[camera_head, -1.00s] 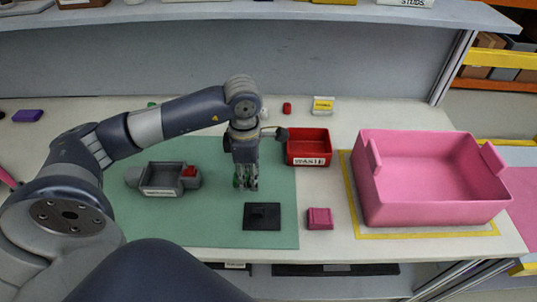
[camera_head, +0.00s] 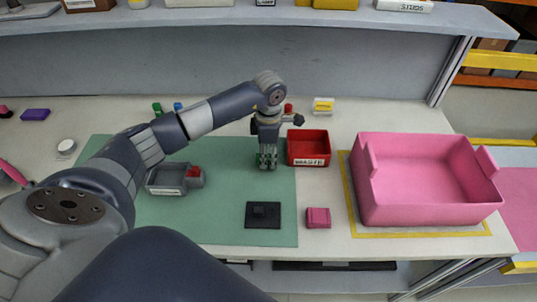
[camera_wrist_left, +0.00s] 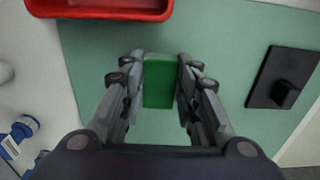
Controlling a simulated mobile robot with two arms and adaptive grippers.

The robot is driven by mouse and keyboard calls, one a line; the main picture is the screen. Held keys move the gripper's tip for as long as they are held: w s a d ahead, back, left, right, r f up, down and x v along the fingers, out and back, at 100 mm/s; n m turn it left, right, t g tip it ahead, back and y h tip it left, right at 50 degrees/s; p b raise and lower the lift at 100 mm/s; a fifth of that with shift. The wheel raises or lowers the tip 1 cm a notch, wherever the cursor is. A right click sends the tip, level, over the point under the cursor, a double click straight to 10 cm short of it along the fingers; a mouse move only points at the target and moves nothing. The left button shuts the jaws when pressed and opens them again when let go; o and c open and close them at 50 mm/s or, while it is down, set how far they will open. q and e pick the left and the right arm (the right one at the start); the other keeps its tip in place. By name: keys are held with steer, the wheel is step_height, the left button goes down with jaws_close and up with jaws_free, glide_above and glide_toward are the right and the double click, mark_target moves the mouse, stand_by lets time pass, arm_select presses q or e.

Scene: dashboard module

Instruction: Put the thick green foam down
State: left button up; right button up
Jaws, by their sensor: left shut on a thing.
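My left gripper (camera_head: 267,163) is over the back right part of the green mat, just left of the red waste bin (camera_head: 308,159). In the left wrist view its fingers (camera_wrist_left: 160,85) are shut on a green foam block (camera_wrist_left: 159,72), one finger on each side. In the head view the fingers mostly hide the foam. I cannot tell whether the foam touches the mat (camera_head: 220,222). My right gripper is not in view.
A grey tray (camera_head: 165,190) with a red piece stands left on the mat. A black plate (camera_head: 263,222) lies at the front. A pink block (camera_head: 318,218) and a large pink bin (camera_head: 430,212) are to the right. Small items line the back.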

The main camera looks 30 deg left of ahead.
arm_select(q)
steer(key=shift+f, duration=0.75)
steer(key=o, duration=0.7)
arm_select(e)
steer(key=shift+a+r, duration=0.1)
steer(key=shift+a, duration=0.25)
arm_select(q)
steer(key=shift+r, duration=0.1)
steer(key=shift+r, duration=0.25)
step_height(320, 180, up, 12)
steer(key=b, duration=0.3)
steer(key=shift+f, duration=0.15)
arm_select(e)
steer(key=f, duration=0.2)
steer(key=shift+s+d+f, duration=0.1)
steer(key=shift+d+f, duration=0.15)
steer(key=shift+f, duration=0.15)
